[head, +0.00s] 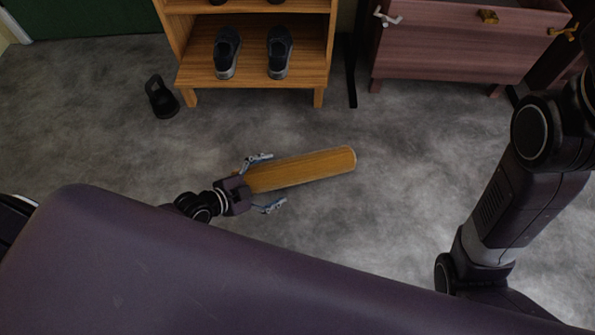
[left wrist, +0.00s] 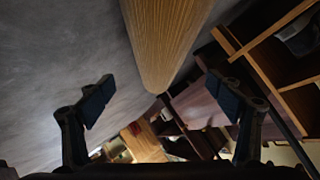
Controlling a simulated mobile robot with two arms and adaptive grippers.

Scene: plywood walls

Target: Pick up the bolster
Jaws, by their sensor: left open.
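The bolster (head: 310,170) is a long, wood-coloured roll with a rounded end. In the head view it lies on the grey floor, slanting up to the right. My left gripper (head: 265,183) is open at its left end, with one finger on each side in the picture. The gripper hides part of that end. In the left wrist view the bolster (left wrist: 165,40) comes in from the top and ends between the two spread fingers, with clear gaps on both sides. My right arm shows at the right of the head view, but its gripper is out of view.
A wooden shelf (head: 250,88) with dark shoes (head: 227,52) stands behind the bolster. A reddish cabinet (head: 450,45) stands at the back right. The floor around the bolster is clear.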

